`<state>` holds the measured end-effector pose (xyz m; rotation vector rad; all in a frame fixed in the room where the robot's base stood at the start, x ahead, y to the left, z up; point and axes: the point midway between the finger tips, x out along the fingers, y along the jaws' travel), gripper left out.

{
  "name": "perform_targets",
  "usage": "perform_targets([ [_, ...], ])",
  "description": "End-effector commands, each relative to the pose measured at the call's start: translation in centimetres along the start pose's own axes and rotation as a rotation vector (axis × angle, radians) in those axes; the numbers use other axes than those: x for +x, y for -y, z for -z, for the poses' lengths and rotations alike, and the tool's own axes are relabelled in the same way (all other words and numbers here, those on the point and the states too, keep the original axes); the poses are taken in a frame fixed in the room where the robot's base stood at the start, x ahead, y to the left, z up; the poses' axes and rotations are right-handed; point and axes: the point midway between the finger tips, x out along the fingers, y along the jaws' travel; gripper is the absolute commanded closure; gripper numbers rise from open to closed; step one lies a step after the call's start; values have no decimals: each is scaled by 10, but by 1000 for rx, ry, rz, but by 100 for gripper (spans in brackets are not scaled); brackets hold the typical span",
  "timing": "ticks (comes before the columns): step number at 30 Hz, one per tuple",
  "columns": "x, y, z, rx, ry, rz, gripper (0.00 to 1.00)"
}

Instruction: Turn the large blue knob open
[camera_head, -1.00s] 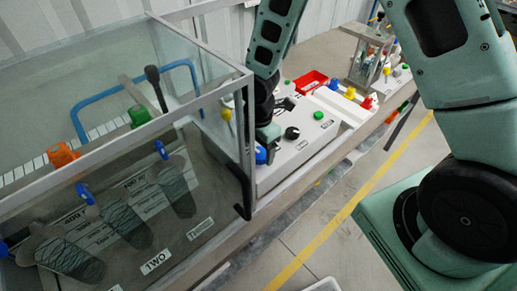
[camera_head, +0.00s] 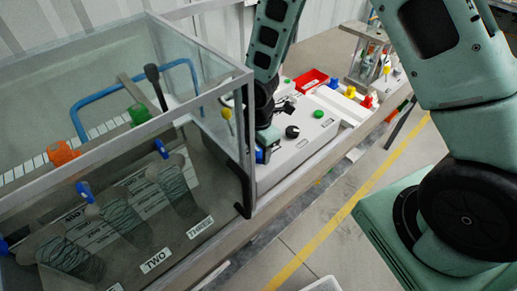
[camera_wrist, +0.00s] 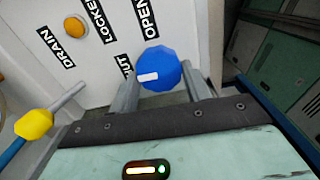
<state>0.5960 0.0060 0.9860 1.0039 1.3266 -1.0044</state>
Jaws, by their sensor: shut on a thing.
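The large blue knob (camera_wrist: 158,69) is on a white panel in the wrist view, with a white mark on its face at the left. Labels OPEN and a partly hidden one ending in UT stand beside it. My gripper (camera_wrist: 160,88) has a finger on each side of the knob and is shut on it. In the head view only a bit of the blue knob (camera_head: 260,156) shows under my gripper (camera_head: 266,145), at the near left edge of the white panel box.
A yellow knob (camera_wrist: 34,124) on a pipe and an orange button (camera_wrist: 75,26) are near my gripper. A glass tank (camera_head: 120,120) with several coloured knobs stands to the left. A black knob (camera_head: 292,132) and a green button (camera_head: 318,114) are on the white panel.

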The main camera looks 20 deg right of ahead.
Motion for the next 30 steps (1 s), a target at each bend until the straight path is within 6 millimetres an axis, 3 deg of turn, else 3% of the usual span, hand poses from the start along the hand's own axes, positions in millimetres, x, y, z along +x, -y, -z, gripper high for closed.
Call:
perform_targets([
  [8,1,-1,0,171,-1,-2,75],
  [30,0,-4,-1,869,-1,-2,75],
])
